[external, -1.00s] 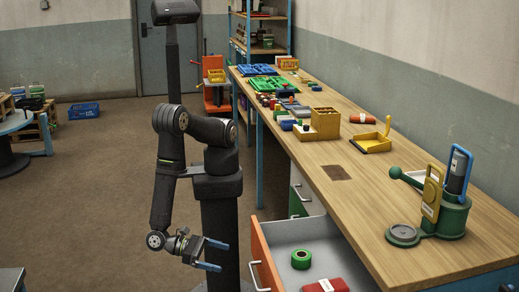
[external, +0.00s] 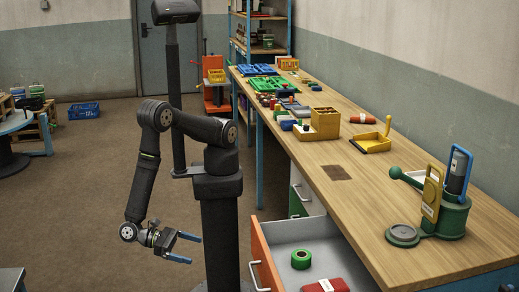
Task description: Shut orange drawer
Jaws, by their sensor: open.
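The orange drawer (external: 264,257) is pulled out from under the workbench at the lower middle of the external view. Its orange front has a pale metal handle (external: 256,276) facing left. Inside the drawer lie a green tape roll (external: 301,259) and a red packet with a white label (external: 326,286). My gripper (external: 184,247) is open and empty, with its blue fingers pointing right. It hangs to the left of the drawer front, apart from the handle.
The wooden workbench (external: 360,190) runs back along the right wall. A green press (external: 440,205) stands near its front end, with trays and boxes further back. A green-fronted drawer (external: 297,204) sits beyond the orange one.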

